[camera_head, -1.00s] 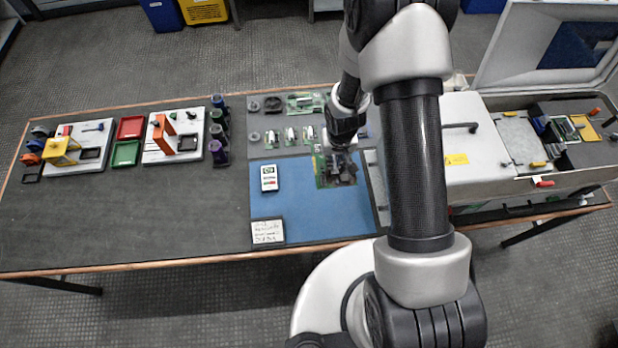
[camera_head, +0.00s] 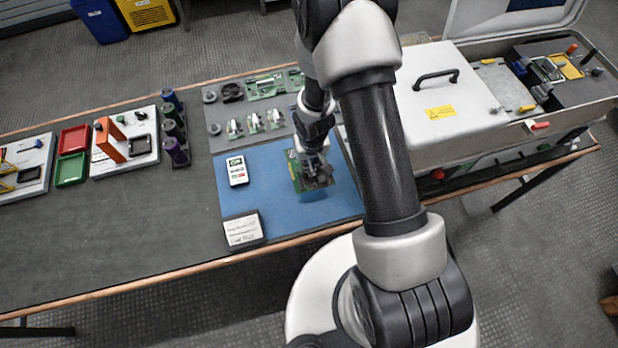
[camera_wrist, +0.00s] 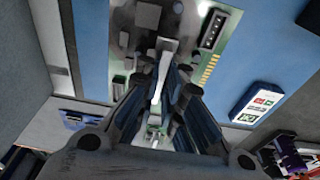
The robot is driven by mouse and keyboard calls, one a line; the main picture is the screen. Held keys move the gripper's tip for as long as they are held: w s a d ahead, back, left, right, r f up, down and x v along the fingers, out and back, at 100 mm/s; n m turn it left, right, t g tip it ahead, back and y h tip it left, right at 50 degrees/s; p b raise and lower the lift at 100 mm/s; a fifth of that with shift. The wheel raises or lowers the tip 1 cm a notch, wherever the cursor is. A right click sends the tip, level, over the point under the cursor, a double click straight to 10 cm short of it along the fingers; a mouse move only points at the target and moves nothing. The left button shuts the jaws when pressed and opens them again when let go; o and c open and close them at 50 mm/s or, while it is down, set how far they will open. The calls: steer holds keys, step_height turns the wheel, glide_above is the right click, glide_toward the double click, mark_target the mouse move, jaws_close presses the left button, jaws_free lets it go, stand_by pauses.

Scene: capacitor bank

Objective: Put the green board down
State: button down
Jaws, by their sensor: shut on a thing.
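The green board (camera_head: 294,172) is held over the blue mat (camera_head: 285,215), right of the white meter. Dark parts sit on the board, and my gripper hides part of it. My gripper (camera_head: 316,172) points down and is shut on the board. In the wrist view, my gripper's fingers (camera_wrist: 160,105) are close together in front of the board (camera_wrist: 228,38), which shows a black connector and gold contacts. I cannot tell whether the board touches the mat.
A grey mat with several small boards (camera_head: 254,122) is behind. A large grey case (camera_head: 445,100) stands at right. The front of the blue mat is clear.

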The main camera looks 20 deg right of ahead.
steer(key=shift+f+b, duration=2.65)
steer(key=shift+f, duration=0.55)
steer(key=shift+f, duration=0.15)
steer(key=c, duration=1.7)
jaws_free()
